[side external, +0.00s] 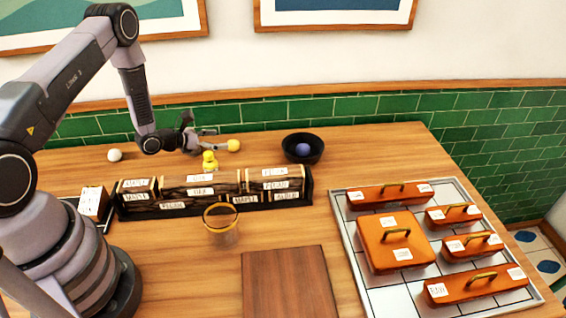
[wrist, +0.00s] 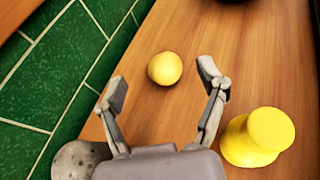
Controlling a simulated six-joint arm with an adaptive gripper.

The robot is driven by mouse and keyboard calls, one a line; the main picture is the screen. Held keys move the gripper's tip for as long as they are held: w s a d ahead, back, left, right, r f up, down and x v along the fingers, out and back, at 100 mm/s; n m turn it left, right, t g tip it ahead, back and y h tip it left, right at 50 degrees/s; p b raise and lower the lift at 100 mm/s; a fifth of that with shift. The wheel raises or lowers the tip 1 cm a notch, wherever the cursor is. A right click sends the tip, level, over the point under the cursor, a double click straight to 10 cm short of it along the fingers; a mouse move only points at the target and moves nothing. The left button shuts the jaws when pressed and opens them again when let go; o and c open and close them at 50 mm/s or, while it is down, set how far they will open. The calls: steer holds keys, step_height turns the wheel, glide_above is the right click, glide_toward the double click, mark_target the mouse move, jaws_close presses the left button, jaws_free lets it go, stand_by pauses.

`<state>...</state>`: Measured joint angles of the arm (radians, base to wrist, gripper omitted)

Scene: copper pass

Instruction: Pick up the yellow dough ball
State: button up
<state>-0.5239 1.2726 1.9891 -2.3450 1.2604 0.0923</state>
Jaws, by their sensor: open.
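The yellow dough ball (side external: 234,145) lies on the wooden table near the back wall. In the wrist view the ball (wrist: 165,68) sits just ahead of the fingertips, roughly between their lines. My gripper (side external: 208,140) is open and low over the table, to the left of the ball in the side view. Its two fingers are spread with nothing between them in the wrist view (wrist: 166,86). I cannot tell whether a finger touches the ball.
A yellow knobbed object (side external: 210,160) stands close beside my gripper, right of it in the wrist view (wrist: 258,137). A dark bowl (side external: 302,148) holds a purple ball (side external: 303,149). Labelled wooden blocks (side external: 200,190) stand in front. A white ball (side external: 114,155) lies left. The green tiled wall (wrist: 60,60) is close.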

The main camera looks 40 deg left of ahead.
mark_target(233, 141)
steer(key=shift+f, duration=0.35)
steer(key=x, duration=0.5)
steer(key=shift+f, duration=0.4)
steer(key=c, duration=1.2)
